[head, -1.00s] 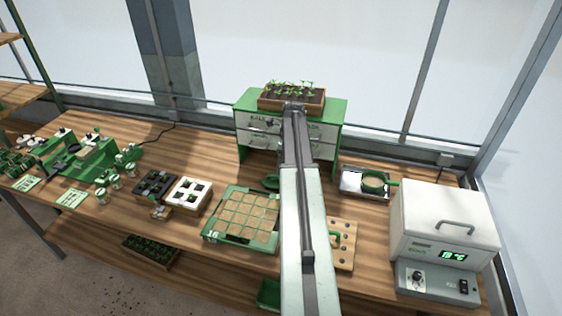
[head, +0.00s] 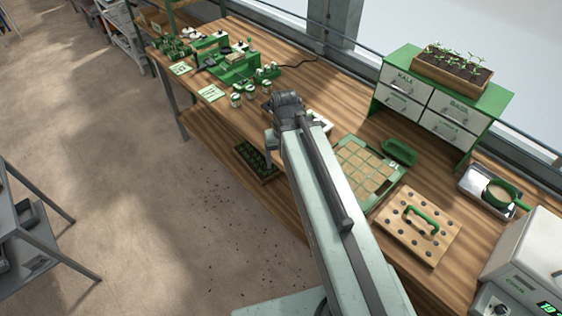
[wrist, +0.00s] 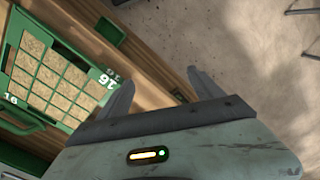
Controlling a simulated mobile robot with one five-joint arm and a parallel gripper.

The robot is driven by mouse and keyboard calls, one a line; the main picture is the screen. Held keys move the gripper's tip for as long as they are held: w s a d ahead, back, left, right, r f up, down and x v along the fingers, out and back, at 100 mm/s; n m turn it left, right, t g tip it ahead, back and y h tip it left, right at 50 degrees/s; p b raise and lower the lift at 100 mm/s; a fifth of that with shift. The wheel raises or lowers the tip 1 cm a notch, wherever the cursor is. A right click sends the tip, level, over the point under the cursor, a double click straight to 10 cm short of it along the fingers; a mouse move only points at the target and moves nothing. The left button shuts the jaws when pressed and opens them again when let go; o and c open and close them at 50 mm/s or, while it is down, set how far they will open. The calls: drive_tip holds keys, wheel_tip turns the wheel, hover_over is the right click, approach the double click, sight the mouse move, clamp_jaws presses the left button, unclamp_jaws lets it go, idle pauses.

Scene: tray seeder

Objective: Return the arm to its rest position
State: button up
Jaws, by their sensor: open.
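My arm (head: 330,200) reaches up from the bottom of the head view, its wrist end over the front part of the workbench. My gripper (wrist: 162,78) is open and empty in the wrist view, its two fingers apart. The bench edge runs beneath it, with floor to the right. In the head view the gripper is mostly hidden by my arm.
The green seed tray (wrist: 72,130) lies left of the gripper; the arm partly hides it in the head view (head: 341,151). A dibber board with green handle (head: 445,238), drawer cabinet (head: 462,98) and white incubator (head: 520,250) stand rightward. Floor (head: 130,170) is open at left.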

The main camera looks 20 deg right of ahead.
drive_tip(key=shift+s+a+n, duration=0.35)
drive_tip(key=shift+a+n, duration=0.2)
drive_tip(key=shift+n, duration=0.05)
wheel_tip(320, 180, down, 5)
drive_tip(key=b, duration=0.4)
drive_tip(key=shift+r+b, duration=0.2)
drive_tip(key=shift+b, duration=0.1)
